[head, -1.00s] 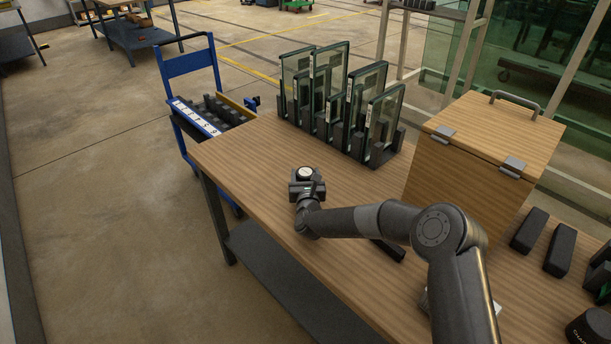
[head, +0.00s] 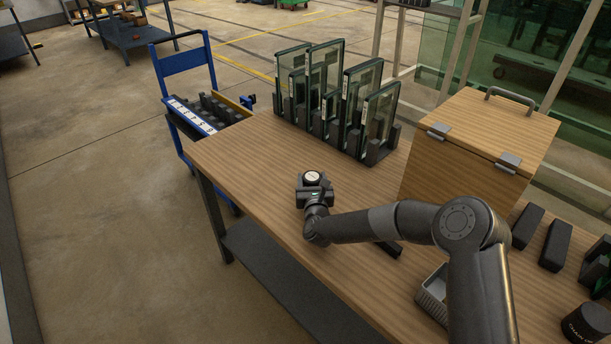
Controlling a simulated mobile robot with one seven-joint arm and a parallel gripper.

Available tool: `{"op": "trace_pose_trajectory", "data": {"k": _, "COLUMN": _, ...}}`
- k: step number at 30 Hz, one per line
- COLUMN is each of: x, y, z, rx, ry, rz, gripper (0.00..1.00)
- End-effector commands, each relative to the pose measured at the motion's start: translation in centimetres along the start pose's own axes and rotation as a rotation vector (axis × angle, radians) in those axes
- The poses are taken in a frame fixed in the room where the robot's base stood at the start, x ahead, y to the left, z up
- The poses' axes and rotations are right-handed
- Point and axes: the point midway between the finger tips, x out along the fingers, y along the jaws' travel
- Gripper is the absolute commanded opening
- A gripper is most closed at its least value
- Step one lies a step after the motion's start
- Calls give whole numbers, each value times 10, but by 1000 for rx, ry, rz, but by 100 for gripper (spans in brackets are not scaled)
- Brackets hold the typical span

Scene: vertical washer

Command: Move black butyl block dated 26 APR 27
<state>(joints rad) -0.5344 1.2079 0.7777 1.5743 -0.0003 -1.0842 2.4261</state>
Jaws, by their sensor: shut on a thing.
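My gripper (head: 314,190) is above the wooden table near its left front edge. It is shut on a small dark piece with a round pale disc on top (head: 312,177); the fingers hide most of it. I cannot read a date on it or tell whether it is the butyl block. Two black oblong blocks (head: 527,226) (head: 555,246) lie on the table right of the wooden box. No date on them is readable.
Glass panes stand in a dark rack (head: 355,145) at the back. The wooden box (head: 470,150), a grey tray (head: 432,297) and a black tub (head: 588,323) are at the right. A blue trolley (head: 190,65) stands left of the table (head: 240,150). The table's left end is clear.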

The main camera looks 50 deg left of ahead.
Motion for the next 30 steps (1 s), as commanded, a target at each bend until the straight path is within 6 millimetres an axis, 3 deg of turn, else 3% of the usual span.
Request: {"op": "trace_pose_trajectory", "data": {"k": 30, "x": -94, "y": -80, "z": -1, "rx": 1, "ry": 3, "rz": -2, "gripper": 26}}
